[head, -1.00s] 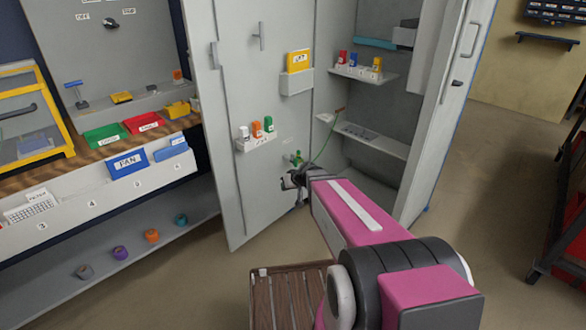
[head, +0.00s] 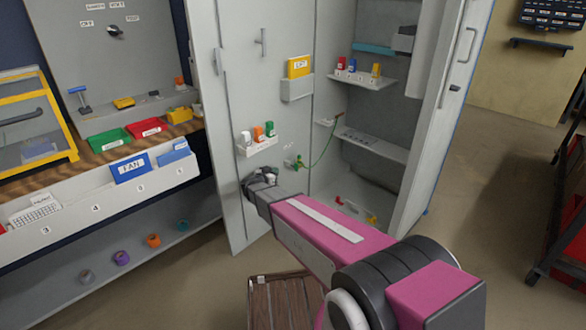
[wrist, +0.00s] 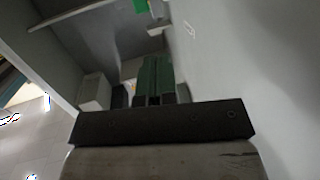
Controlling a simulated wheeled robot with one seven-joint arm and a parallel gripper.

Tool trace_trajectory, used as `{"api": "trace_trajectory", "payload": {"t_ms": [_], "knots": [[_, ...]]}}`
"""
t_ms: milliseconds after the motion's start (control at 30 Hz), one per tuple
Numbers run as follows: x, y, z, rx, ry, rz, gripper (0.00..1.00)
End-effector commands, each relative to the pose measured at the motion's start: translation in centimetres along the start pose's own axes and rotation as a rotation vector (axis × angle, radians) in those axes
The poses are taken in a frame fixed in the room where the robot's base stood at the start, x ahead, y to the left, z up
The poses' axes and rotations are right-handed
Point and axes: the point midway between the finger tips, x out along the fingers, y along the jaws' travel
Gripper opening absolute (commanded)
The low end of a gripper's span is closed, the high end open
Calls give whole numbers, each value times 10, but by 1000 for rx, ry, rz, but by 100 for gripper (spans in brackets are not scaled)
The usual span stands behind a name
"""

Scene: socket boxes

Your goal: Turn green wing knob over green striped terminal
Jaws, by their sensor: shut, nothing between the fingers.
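A small green fitting (head: 297,162) is on the grey cabinet door, low and near its inner edge. A green cord runs from it to a brown-ended piece (head: 338,116) at the cabinet shelf. I cannot tell its wing shape, or any striped terminal beside it, at this size. My gripper (head: 257,181) is in front of the door, left of and below the green fitting, apart from it. In the wrist view its fingers (wrist: 154,80) are together with nothing seen between them.
A door rack (head: 258,147) with white, orange and green bottles is just above my gripper. A yellow booklet holder (head: 298,88) is higher. Cabinet shelves (head: 375,146) lie to the right, a workbench with bins (head: 108,141) to the left. A wooden slatted stand (head: 285,300) is below.

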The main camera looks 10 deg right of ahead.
Motion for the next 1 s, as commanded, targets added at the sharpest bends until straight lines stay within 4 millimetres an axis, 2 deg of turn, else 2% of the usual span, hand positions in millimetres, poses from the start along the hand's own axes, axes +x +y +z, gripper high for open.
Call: {"api": "trace_trajectory", "payload": {"t_ms": [200, 367, 467, 1000], "knots": [[-14, 6, 8, -10, 17, 156, 0], [-9, 9, 8, -12, 19, 177, 0], [4, 11, 8, -11, 19, 177, 0], [99, 26, 6, -10, 20, 174, 0]]}}
